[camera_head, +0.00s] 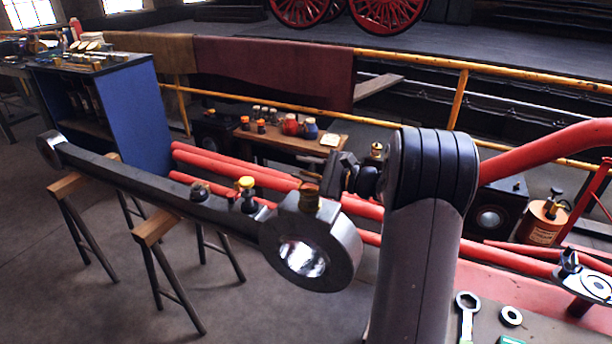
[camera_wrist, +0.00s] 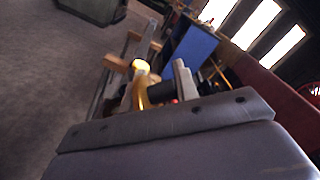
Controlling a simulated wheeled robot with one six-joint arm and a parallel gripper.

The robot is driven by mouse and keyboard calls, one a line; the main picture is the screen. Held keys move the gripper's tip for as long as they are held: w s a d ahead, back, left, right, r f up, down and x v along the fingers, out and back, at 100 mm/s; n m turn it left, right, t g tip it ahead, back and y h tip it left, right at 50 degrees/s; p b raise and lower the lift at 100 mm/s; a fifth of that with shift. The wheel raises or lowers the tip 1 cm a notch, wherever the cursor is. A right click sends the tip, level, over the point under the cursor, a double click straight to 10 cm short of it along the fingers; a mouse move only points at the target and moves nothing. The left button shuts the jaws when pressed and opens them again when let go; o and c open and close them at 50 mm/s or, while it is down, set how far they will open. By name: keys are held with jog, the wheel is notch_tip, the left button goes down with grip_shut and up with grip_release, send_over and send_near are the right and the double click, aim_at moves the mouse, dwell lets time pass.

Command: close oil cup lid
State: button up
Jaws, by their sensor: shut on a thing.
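A dark steel connecting rod (camera_head: 150,185) lies across trestles, its round big end (camera_head: 340,245) nearest me. A brass oil cup (camera_head: 309,200) stands on top of the big end. My gripper (camera_head: 328,184) reaches in from the right at the cup's top. In the wrist view my gripper (camera_wrist: 155,88) is shut on a brass-coloured piece (camera_wrist: 143,92), which looks like the oil cup lid. The lid's exact angle on the cup cannot be told. A yellow-topped fitting (camera_head: 247,187) stands further along the rod; it also shows in the wrist view (camera_wrist: 140,66).
Red pipes (camera_head: 235,172) run behind the rod. A low wooden bench (camera_head: 275,135) with jars stands behind them. A blue cabinet (camera_head: 130,115) is at left. A spanner (camera_head: 467,315) and ring (camera_head: 511,316) lie at front right. The floor at left front is clear.

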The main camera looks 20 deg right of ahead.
jog(key=shift+s+a+f+n+b, duration=0.25)
jog(key=shift+f+n+b, duration=0.15)
jog(key=shift+n+b, duration=0.7)
jog(key=shift+s+a+n+b, duration=0.1)
jog(key=shift+n+b, duration=0.2)
jog(key=shift+b, duration=0.65)
jog(key=o, duration=0.8)
jog(key=shift+f, duration=0.1)
jog(key=shift+p, duration=0.3)
